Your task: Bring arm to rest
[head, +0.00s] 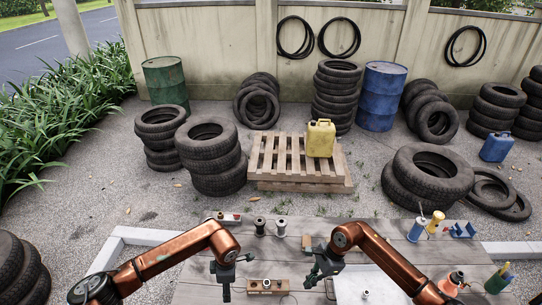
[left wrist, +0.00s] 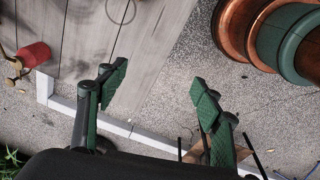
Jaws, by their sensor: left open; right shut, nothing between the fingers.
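My left gripper (head: 226,284) is at the end of the copper arm from the left, above the front part of the grey wooden table (head: 345,237). In the left wrist view its two green-padded fingers (left wrist: 158,95) stand wide apart with nothing between them; table planks and gravel show beyond. My right gripper (head: 314,277) is over the table middle, left of the white tray (head: 371,287). It is shut and empty. A wooden block with holes (head: 268,287) lies on the table between the two grippers.
Two spools (head: 260,226) stand near the table's back edge. Bottles (head: 436,221), a blue holder (head: 463,230), a red-topped container (head: 456,279) and a green bottle (head: 498,280) stand at the right. A red object (left wrist: 33,56) shows in the left wrist view. A pallet (head: 273,160) lies beyond.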

